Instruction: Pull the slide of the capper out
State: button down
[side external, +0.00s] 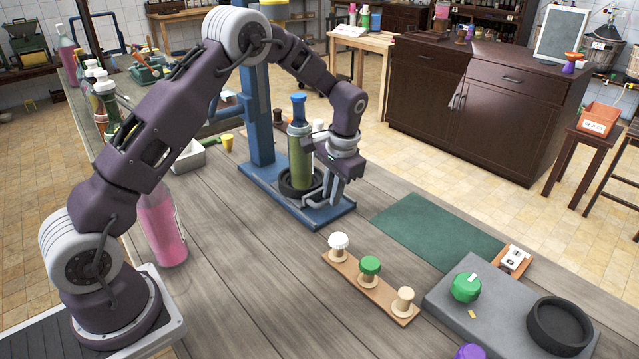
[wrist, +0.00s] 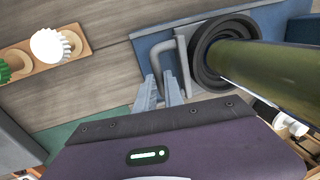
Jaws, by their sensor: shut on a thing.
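The capper is a blue column (side external: 262,120) on a blue base plate (side external: 262,186) on the bench. A green bottle (side external: 300,165) with a blue top stands upright in a black ring (side external: 286,188) on the capper. In the wrist view the ring (wrist: 202,68) and bottle (wrist: 275,72) lie right of the fingers. The slide's grey bent handle (wrist: 181,52) sticks out beside the ring. My gripper (side external: 328,190) points down at the front of the capper. In the wrist view my gripper (wrist: 160,80) is shut on the handle; the exact contact is partly hidden.
A wooden rack (side external: 379,291) with white, green and tan caps lies in front. A green mat (side external: 437,232) and a grey slab (side external: 500,310) lie to the right. A pink bottle (side external: 162,228) stands left. Bare bench lies between rack and capper.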

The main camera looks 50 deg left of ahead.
jog(key=d, duration=0.6)
jog(key=c, duration=1.5)
grip_release()
jog(key=shift+o, duration=0.2)
notch_tip(320, 180, up, 7)
jog(key=d, duration=0.1)
jog(key=shift+d, duration=0.15)
